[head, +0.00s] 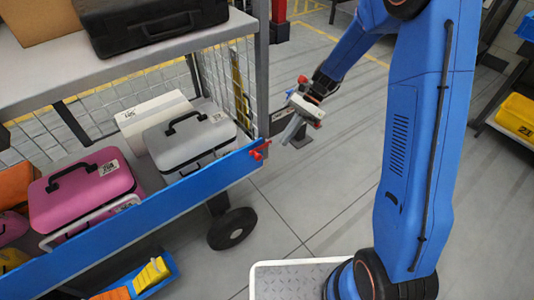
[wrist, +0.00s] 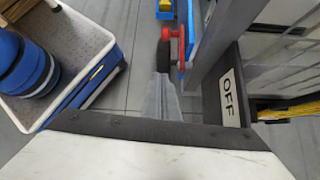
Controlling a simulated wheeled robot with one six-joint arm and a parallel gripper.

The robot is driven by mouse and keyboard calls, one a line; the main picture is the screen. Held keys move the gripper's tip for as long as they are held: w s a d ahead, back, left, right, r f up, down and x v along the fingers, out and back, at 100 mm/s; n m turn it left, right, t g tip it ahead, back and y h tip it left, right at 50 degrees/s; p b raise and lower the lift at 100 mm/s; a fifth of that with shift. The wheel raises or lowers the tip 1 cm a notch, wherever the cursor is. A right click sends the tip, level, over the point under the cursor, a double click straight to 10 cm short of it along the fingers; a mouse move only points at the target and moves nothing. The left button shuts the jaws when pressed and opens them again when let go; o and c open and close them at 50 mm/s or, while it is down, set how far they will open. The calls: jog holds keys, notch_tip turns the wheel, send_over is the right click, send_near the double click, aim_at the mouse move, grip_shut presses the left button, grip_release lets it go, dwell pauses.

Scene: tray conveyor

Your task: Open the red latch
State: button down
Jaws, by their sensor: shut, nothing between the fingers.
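The red latch (head: 261,150) sits at the right end of the blue side board (head: 165,208) of the cart's lower shelf. It also shows in the wrist view (wrist: 168,34), just beyond my fingertips, as a red knob and handle beside the blue board. My gripper (head: 290,132) is shut and empty, pointing down, a little to the right of the latch in the head view. The shut fingers show in the wrist view (wrist: 160,92), and there is a visible gap between them and the latch.
The cart's lower shelf holds a grey case (head: 190,138), a pink case (head: 84,184) and a white box (head: 152,113). A black case (head: 150,22) lies on the upper shelf. A black wheel (head: 232,229) stands below the latch.

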jog(key=shift+f, duration=0.1)
jog(key=x, duration=1)
jog(key=shift+s+a+r, duration=0.1)
jog(key=shift+a+r, duration=0.2)
jog(key=shift+r, duration=0.35)
jog(key=shift+s+a+r, duration=0.1)
jog(key=shift+a+r, duration=0.15)
jog(key=shift+r, duration=0.35)
jog(key=shift+s+a+r, duration=0.1)
jog(key=shift+a+r, duration=0.2)
jog(key=shift+r, duration=0.35)
